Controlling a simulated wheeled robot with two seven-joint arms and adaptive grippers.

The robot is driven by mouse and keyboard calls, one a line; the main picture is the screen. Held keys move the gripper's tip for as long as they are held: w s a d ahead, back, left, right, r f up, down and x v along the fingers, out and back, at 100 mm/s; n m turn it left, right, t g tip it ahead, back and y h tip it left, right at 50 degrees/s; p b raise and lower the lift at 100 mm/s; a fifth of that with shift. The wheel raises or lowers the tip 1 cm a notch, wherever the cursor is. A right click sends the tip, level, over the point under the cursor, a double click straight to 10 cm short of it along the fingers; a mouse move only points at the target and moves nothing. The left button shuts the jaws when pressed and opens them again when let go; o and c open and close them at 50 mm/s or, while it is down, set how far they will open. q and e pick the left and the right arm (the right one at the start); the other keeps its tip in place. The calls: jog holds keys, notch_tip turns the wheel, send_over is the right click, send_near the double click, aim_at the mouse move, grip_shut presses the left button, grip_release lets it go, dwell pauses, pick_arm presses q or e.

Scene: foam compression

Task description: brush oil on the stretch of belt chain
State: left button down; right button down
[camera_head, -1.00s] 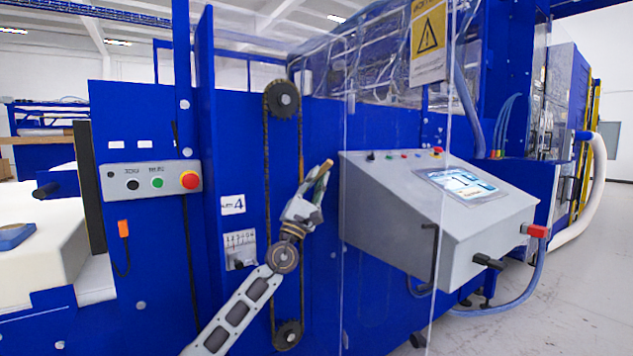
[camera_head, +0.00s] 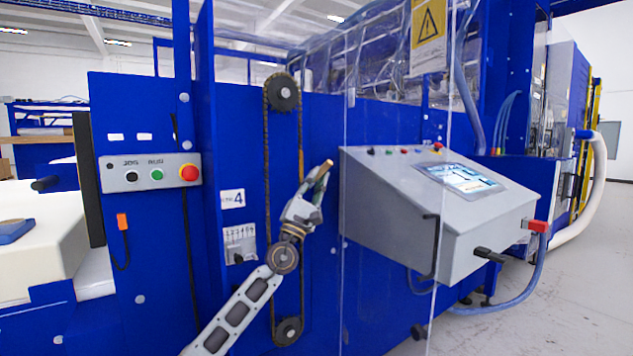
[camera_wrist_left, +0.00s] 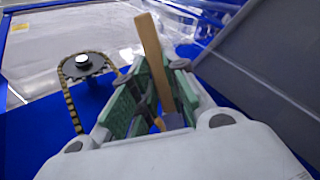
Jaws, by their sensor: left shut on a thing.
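The belt chain (camera_head: 267,150) runs as a tall narrow loop on the blue machine side, around an upper sprocket (camera_head: 283,92) and a lower sprocket (camera_head: 288,330). My left gripper (camera_head: 312,194) is in front of the loop's right strand, below the upper sprocket. It is shut on a brush with a wooden handle (camera_head: 320,176), which tilts up to the right. In the left wrist view the handle (camera_wrist_left: 150,50) stands up between the green-padded fingers, and the chain (camera_wrist_left: 72,108) curves around its sprocket at left. The bristles are not clear, and I cannot tell whether they touch the chain. My right gripper is not in view.
A grey control console (camera_head: 440,215) with a screen juts out to the right of the gripper. A clear panel edge (camera_head: 346,130) stands between them. A button box (camera_head: 150,174) and a small numbered plate (camera_head: 240,243) sit left of the chain.

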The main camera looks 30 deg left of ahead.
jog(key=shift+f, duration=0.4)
jog(key=shift+b, duration=0.3)
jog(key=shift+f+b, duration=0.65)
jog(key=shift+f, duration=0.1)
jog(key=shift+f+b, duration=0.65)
jog(key=shift+b, duration=0.05)
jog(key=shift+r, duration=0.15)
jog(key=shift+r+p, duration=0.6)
jog(key=shift+p, duration=0.15)
